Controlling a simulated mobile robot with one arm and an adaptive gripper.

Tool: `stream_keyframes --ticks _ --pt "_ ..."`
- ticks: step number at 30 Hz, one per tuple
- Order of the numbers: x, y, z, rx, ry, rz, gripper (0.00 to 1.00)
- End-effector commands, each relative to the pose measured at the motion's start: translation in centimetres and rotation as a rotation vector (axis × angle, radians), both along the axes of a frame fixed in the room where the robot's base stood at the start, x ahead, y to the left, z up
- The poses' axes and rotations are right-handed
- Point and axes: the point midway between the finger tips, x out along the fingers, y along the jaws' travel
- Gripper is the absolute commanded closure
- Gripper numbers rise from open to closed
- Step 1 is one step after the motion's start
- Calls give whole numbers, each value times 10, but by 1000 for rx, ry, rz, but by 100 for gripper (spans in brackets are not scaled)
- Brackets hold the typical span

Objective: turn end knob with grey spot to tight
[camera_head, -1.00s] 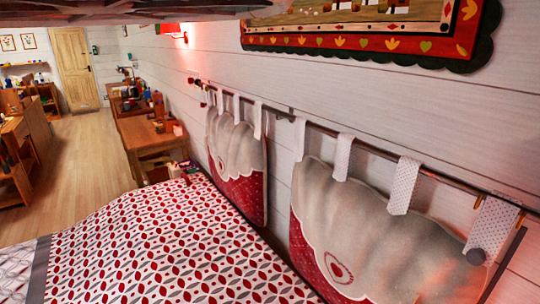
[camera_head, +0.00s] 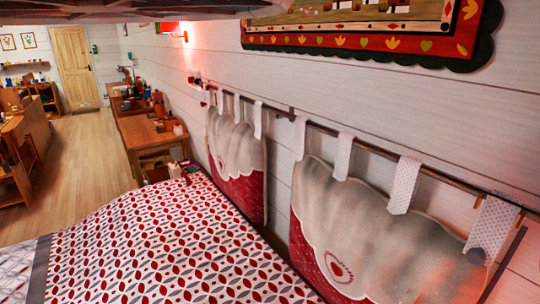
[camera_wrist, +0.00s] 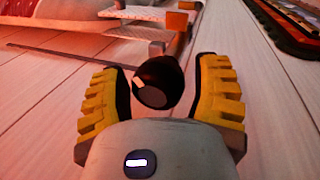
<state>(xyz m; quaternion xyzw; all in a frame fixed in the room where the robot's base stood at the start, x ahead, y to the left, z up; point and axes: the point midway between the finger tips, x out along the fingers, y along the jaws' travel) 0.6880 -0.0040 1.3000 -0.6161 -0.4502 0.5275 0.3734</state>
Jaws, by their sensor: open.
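In the wrist view a dark, rounded end knob (camera_wrist: 160,84) stands out from the white plank wall. A small pale mark (camera_wrist: 138,83) shows on its left side, tinted orange by the red light; its true colour is hard to tell. My gripper (camera_wrist: 160,92) has yellow ribbed fingers spread open on either side of the knob. My gripper does not show in the head view.
A dark rod (camera_head: 370,147) runs along the wall (camera_head: 330,80), with two red and white cushions (camera_head: 237,160) hanging from it by straps. A painted board (camera_head: 370,35) is above. The patterned bed (camera_head: 150,250) lies below. A desk (camera_head: 150,135) and open floor are beyond.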

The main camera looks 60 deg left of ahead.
Motion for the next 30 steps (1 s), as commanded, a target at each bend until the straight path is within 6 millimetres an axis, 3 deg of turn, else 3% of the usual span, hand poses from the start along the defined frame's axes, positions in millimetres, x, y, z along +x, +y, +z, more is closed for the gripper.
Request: stream_keyframes --ticks 5,12,18,30 --pt "0 -1 14 -1 -4 -1 37" --pt "0 0 62 -1 -11 2 36" --pt "0 1 91 0 -6 4 37" --pt "0 1 101 1 -2 2 37"
